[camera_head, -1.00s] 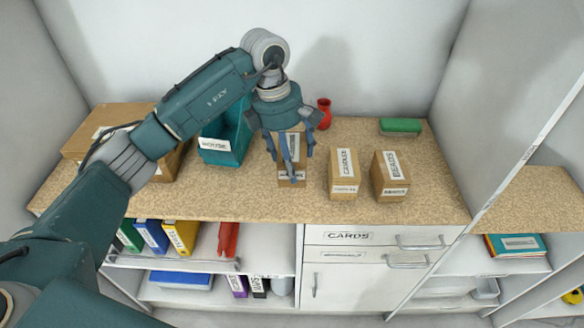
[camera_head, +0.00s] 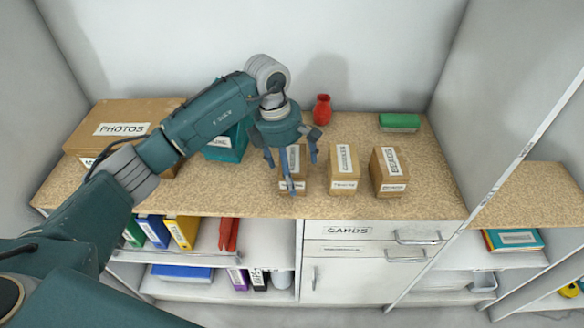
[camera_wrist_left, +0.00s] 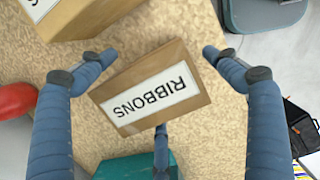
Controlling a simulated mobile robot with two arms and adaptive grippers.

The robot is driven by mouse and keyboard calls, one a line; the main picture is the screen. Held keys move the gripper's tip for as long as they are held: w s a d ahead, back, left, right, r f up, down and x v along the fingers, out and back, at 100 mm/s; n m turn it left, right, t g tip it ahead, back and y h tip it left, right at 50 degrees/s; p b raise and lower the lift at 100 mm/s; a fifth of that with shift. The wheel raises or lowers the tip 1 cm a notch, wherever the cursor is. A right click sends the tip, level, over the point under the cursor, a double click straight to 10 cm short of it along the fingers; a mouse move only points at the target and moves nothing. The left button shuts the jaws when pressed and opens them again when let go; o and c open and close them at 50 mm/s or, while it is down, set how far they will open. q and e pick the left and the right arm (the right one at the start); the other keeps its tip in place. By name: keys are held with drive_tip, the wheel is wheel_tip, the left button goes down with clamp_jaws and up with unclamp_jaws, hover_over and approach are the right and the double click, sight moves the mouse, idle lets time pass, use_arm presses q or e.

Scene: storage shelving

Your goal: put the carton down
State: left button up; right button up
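The brown carton (camera_head: 298,186) stands on the speckled countertop (camera_head: 250,203), left of two similar cartons. In the left wrist view the carton (camera_wrist_left: 195,93) shows its top with a white RIBBONS label. My left gripper (camera_head: 291,166) is above and around it, pointing down. In the wrist view its three blue fingers are spread, with gaps between the two upper fingertips and the carton; the lower finger is partly hidden under the carton's edge. The gripper looks open. My right gripper is in neither view.
Two labelled cartons (camera_head: 343,184) (camera_head: 397,187) stand close on the right. A red vase (camera_head: 322,109) and green-topped box (camera_head: 399,121) are behind. A teal bin (camera_head: 232,149) and large PHOTOS box (camera_head: 125,112) are left. Bare countertop lies left of the carton.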

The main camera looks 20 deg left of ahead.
use_arm(q)
drive_tip(key=shift+r, duration=0.15)
drive_tip(key=shift+a+r, duration=0.1)
drive_tip(key=shift+r, duration=0.2)
drive_tip(key=r+b, duration=0.1)
drive_tip(key=r, duration=0.2)
drive_tip(key=a+r+b, duration=0.1)
drive_tip(key=r, duration=0.3)
drive_tip(key=r+b, duration=0.1)
drive_tip(key=r, duration=0.2)
drive_tip(key=shift+s+a+r+b, duration=0.15)
drive_tip(key=shift+s+a+b, duration=0.1)
drive_tip(key=shift+a+b, duration=0.15)
drive_tip(key=shift+s+r, duration=0.1)
drive_tip(key=shift+r, duration=0.3)
